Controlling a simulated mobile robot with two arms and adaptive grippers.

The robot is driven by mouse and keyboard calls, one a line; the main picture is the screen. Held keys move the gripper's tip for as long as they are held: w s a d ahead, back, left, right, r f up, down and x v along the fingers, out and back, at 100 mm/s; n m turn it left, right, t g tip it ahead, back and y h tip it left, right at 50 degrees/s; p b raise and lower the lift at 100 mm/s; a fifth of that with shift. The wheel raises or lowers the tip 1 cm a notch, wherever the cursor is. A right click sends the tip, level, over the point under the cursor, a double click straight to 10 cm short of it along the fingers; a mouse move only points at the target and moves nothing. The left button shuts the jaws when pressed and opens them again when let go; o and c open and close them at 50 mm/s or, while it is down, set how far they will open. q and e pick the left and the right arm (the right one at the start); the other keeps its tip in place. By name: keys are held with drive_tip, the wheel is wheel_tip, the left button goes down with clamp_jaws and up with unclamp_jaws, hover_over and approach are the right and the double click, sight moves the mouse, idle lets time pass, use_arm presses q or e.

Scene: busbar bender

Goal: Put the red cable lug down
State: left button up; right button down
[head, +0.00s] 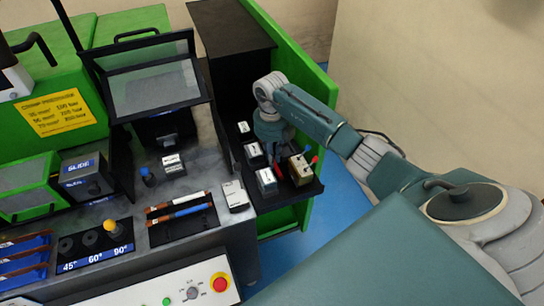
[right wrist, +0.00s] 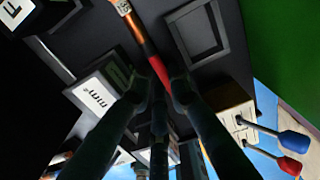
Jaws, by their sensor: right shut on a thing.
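The red cable lug (right wrist: 150,50) shows in the right wrist view as a copper-tipped piece with a red band, between my right gripper's fingertips (right wrist: 158,85). The gripper is shut on it, over a dark tray surface. In the head view my right gripper (head: 270,148) points down over the black pull-out shelf (head: 295,205). A small red piece (head: 279,171) shows just below it. I cannot tell whether the lug touches the surface. My left gripper is not in view.
A tan block (head: 300,171) with a blue and a red lever stands close to the gripper's right. Labelled boxes (head: 266,180) stand beside it. A square frame (right wrist: 200,32) lies near the lug. A tray (head: 182,228) holds copper bars. A green side wall (head: 295,70) bounds the shelf.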

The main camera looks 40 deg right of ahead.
drive_tip(key=c, duration=1.9)
unclamp_jaws()
drive_tip(key=shift+f, duration=0.1)
